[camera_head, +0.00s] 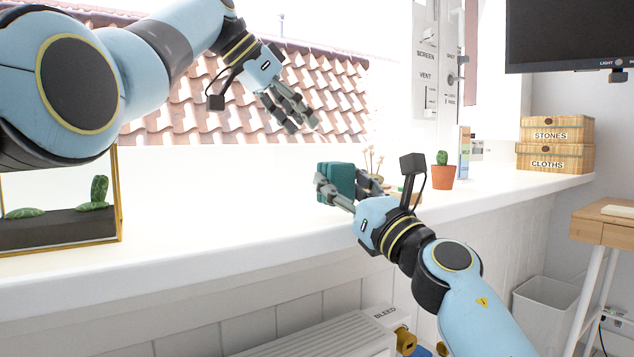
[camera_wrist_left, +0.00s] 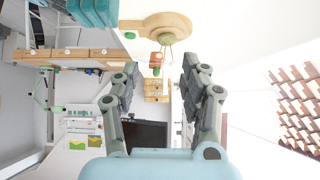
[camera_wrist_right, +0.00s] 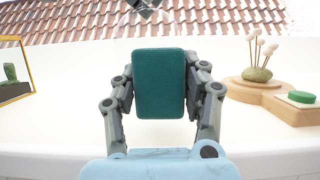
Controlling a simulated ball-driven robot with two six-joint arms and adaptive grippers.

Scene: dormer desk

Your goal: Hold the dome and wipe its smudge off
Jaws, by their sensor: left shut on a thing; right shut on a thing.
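My left gripper (camera_head: 301,122) is high over the sill at upper centre of the head view. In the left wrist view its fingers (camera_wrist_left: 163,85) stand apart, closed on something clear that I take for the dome. Its outline is too faint to make out, and I cannot see a smudge. My right gripper (camera_head: 348,185) is lower and to the right, shut on a teal pad (camera_head: 337,177). The pad fills the space between the fingers in the right wrist view (camera_wrist_right: 158,85). The pad and left gripper are apart.
A wooden stand (camera_wrist_right: 250,85) with white-tipped stems and a green disc (camera_wrist_right: 302,97) are on the sill. A potted cactus (camera_head: 442,176), labelled boxes (camera_head: 555,145) and a monitor (camera_head: 570,35) are at right. A glass terrarium (camera_head: 60,205) is at left. The middle sill is clear.

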